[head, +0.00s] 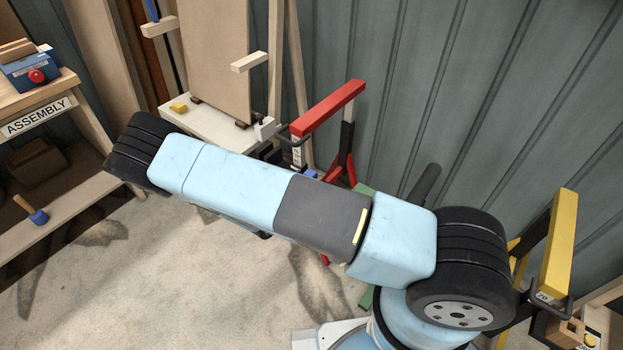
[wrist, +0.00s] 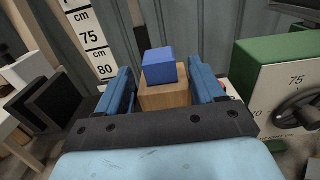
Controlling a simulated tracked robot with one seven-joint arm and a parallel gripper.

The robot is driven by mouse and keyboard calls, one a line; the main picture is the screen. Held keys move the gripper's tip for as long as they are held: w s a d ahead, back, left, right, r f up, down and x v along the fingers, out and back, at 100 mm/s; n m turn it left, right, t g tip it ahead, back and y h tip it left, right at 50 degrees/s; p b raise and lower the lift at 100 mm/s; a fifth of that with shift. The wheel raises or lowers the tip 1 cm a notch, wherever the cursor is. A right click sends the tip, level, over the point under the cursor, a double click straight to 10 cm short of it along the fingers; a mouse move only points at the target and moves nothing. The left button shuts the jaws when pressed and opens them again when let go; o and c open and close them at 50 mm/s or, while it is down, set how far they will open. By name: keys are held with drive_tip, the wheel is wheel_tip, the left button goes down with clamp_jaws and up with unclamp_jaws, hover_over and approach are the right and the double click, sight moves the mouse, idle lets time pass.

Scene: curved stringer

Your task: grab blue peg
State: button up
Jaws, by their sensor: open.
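A blue block-shaped piece (wrist: 160,66), which looks like the blue peg, sits on a wooden block (wrist: 164,98) in the wrist view. My gripper (wrist: 162,80) is open, with one blue finger on each side of the wooden block and the blue piece. I cannot tell whether either finger touches the wood. The lower part of the wooden block is hidden behind the gripper's dark crossbar.
A green box with a dial (wrist: 285,85) stands close to the right of my gripper. A measuring scale (wrist: 90,40) and a dark block (wrist: 50,105) are on the left. In the head view, red (head: 328,107) and yellow (head: 559,245) stands flank my arm. Open floor (head: 170,270) lies in front.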

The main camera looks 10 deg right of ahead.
sight(313, 172)
drive_tip(key=shift+r+x, duration=0.1)
drive_tip(key=shift+x, duration=1.25)
drive_tip(key=shift+r+x, duration=0.15)
drive_tip(key=shift+x, duration=1.2)
drive_tip(key=c, duration=1.1)
drive_tip(key=shift+o, duration=0.2)
drive_tip(key=shift+r, duration=0.15)
